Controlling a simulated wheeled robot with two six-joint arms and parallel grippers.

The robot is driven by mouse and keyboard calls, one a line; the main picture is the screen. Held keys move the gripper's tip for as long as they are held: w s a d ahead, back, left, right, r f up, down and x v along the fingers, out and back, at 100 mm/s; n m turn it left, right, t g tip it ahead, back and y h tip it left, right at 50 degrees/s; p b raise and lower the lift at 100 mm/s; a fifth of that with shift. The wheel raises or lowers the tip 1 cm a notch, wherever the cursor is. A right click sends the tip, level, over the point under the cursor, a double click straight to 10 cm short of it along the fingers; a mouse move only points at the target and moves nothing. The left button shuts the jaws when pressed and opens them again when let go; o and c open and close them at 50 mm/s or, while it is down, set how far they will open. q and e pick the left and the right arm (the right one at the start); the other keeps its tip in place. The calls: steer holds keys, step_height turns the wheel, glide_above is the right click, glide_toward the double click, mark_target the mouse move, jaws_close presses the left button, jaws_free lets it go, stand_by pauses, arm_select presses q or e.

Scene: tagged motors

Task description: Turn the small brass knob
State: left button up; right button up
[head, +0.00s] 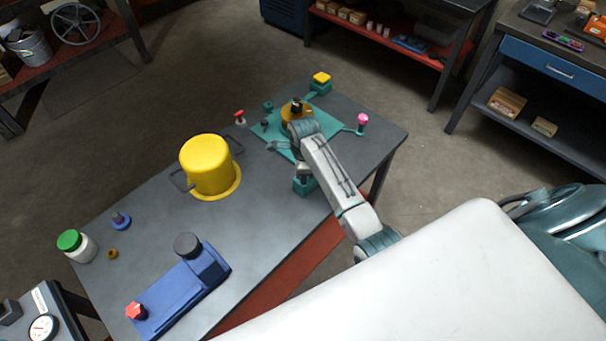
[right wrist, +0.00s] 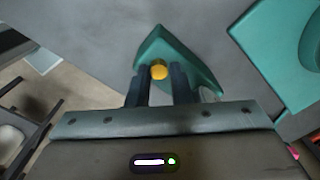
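The small brass knob (right wrist: 158,72) shows in the right wrist view as a round yellow disc on a teal block (right wrist: 185,60). My right gripper (right wrist: 160,69) has its two dark fingers on either side of the knob, with no clear gap between them and it. In the head view my right arm reaches over the table's near edge. A teal block (head: 304,186) shows partly beneath it, and the arm hides the knob and most of the gripper there. My left gripper is in neither view.
A teal plate (head: 325,122) carries a yellow-and-black part (head: 297,112) and a pink knob (head: 362,119). A yellow pot (head: 208,165), a blue device (head: 182,292) and a green-lidded jar (head: 82,247) stand left on the grey table (head: 140,190). The table's middle left is mostly clear.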

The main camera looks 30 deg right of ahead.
steer(key=shift+o, duration=0.3)
steer(key=shift+s+a+f, duration=0.25)
steer(key=shift+a+f, duration=0.2)
steer(key=shift+o, duration=1)
steer(key=n, duration=0.4)
steer(key=shift+w+a, duration=0.2)
steer(key=shift+o, duration=1.2)
steer(key=n, duration=0.4)
steer(key=shift+w+a, duration=0.1)
steer(key=shift+a, duration=0.05)
steer(key=n, duration=0.4)
steer(key=shift+r, duration=0.2)
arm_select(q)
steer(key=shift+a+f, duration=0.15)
arm_select(e)
steer(key=n, duration=0.2)
steer(key=shift+d+n, duration=0.3)
steer(key=shift+n, duration=0.1)
steer(key=shift+c, duration=0.3)
